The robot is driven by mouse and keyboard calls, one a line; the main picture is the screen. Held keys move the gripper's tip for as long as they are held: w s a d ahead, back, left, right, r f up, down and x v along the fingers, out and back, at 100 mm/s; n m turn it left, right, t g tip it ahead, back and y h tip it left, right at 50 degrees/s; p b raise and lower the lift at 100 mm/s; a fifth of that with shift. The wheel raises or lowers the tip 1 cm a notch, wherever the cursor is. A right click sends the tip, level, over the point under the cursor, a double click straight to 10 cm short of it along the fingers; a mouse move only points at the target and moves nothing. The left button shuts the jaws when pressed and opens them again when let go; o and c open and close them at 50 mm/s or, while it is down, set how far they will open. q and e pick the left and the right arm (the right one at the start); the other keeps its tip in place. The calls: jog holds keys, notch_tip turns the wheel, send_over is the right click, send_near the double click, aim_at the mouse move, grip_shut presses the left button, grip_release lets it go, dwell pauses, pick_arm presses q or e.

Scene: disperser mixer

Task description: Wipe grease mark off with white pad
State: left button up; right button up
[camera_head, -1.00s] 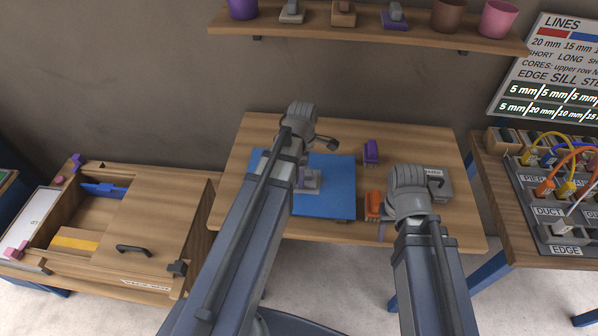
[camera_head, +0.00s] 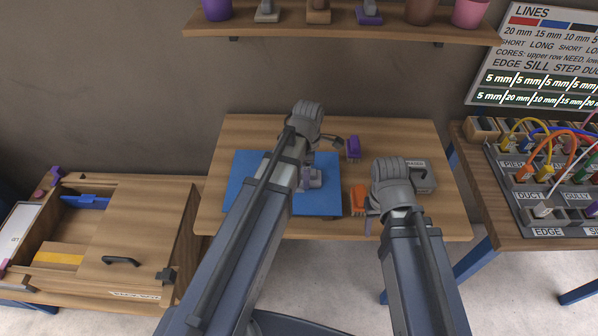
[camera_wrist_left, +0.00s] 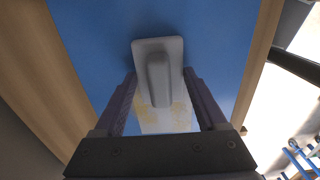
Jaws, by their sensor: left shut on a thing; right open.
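The pad (camera_wrist_left: 143,48) is a pale grey-white block with an upright grip, over the blue mat (camera_wrist_left: 95,60). My left gripper (camera_wrist_left: 160,85) is shut on its grip. In the head view the pad (camera_head: 314,180) shows beside my left wrist, over the mat (camera_head: 318,207); whether it touches the mat is not clear. A pale, yellow-mottled patch (camera_wrist_left: 178,118) shows beside the grip between my left jaws; I cannot tell whether it is the grease mark. My right gripper (camera_head: 371,222) is open, low over the table's front right; its jaws are partly hidden by my wrist.
On the table (camera_head: 250,130) stand a purple block (camera_head: 353,149), an orange block (camera_head: 358,201) and a grey labelled box (camera_head: 424,178) close to my right wrist. A shelf (camera_head: 340,29) with pots and handled blocks is behind. A wooden cabinet (camera_head: 140,235) stands left, a cable panel (camera_head: 540,195) right.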

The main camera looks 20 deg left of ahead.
pick_arm(q)
jog(key=shift+w+d, duration=0.2)
jog(key=shift+d, duration=0.35)
jog(key=shift+s, duration=0.1)
jog(key=shift+s+d+f, duration=0.1)
jog(key=shift+s+d, duration=0.1)
jog(key=shift+s, duration=0.75)
jog(key=shift+a, duration=0.15)
jog(key=shift+s+a, duration=0.25)
jog(key=shift+a, duration=0.65)
jog(key=shift+s+a, duration=0.2)
jog(key=shift+a, duration=0.65)
jog(key=shift+a, duration=0.15)
